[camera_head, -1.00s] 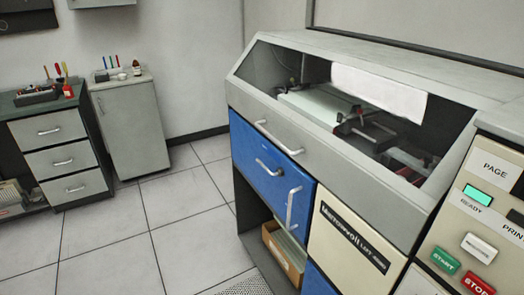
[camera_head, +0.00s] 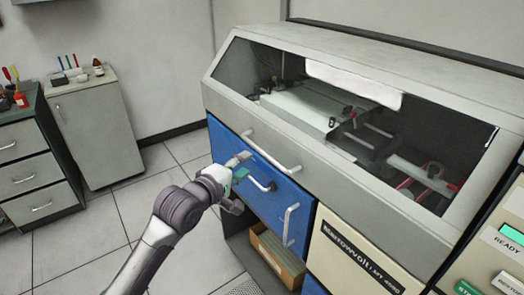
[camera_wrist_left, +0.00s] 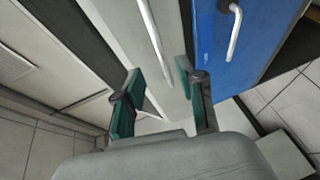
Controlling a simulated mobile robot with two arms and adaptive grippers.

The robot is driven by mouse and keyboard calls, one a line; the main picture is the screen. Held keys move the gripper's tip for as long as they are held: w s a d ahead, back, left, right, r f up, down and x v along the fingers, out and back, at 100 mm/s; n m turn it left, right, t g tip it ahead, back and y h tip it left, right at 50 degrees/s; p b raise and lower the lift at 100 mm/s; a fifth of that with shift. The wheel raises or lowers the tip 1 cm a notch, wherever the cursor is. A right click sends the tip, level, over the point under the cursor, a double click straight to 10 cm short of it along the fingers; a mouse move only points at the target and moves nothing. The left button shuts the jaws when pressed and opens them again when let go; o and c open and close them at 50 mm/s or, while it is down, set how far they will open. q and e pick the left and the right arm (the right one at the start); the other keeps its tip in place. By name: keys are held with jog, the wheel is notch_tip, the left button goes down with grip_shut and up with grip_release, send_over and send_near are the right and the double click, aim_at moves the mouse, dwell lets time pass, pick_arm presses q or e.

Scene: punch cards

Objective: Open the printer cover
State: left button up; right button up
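The printer is a large grey cabinet with a slanted, see-through cover (camera_head: 345,125) that is closed, and its inner parts show through the window. A long white bar handle (camera_head: 272,152) runs along the grey front strip below the window. My left gripper (camera_head: 240,168) is in front of the blue panel, just below and left of that handle, apart from it. In the left wrist view the gripper (camera_wrist_left: 158,88) has its two green-padded fingers spread with nothing between them. The white handle (camera_wrist_left: 152,38) lies ahead, between and beyond the fingertips. My right gripper is not in view.
The blue panel (camera_head: 225,147) has a small handle (camera_head: 262,185) close to my gripper and an upright handle (camera_head: 289,224). A box (camera_head: 277,255) stands on the open shelf below. Control buttons are at far right.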

aim_at(261, 153)
pick_arm(q)
jog(key=p+x, duration=0.1)
jog(key=x, duration=0.9)
jog(key=shift+f, duration=0.1)
grip_shut()
